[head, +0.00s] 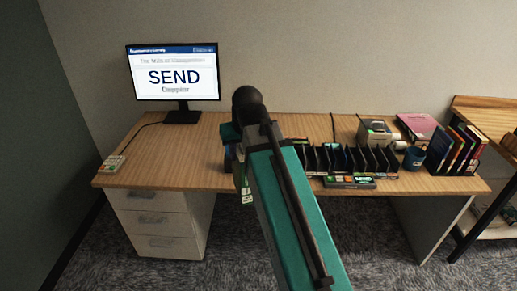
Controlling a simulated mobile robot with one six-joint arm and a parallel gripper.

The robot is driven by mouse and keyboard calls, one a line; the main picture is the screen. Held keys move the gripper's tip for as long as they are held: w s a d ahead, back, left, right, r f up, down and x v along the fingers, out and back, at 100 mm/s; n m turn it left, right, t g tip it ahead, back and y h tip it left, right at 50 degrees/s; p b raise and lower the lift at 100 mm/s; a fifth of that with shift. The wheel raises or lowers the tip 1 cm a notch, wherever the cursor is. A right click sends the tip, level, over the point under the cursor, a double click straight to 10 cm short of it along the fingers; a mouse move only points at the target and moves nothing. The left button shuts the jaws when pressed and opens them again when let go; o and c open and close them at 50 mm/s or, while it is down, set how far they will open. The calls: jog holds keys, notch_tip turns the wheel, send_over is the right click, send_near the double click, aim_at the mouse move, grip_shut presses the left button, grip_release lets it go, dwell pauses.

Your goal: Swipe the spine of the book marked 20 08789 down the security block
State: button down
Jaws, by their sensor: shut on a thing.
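My gripper (237,171) is mostly hidden behind my teal arm, near the desk's front edge. It is shut on a dark, labelled thing (246,192) with white and green marks, of which only a narrow strip shows left of the arm. It may be a book, but the marks are too small to read. Several upright books (459,148) stand in a dark holder at the desk's right end; no 20 08789 marking is legible on them. I cannot tell for sure which thing is the security block; a grey box with a dark top (375,129) stands at the back right.
A monitor (175,72) reading SEND stands at the back left. A blue mug (413,159) and pink book (418,126) are beyond. The desk's left part (165,155) is mostly clear.

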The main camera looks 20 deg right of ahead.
jog(key=shift+s+a, duration=0.1)
jog(key=shift+a, duration=1.45)
jog(key=shift+s, duration=0.1)
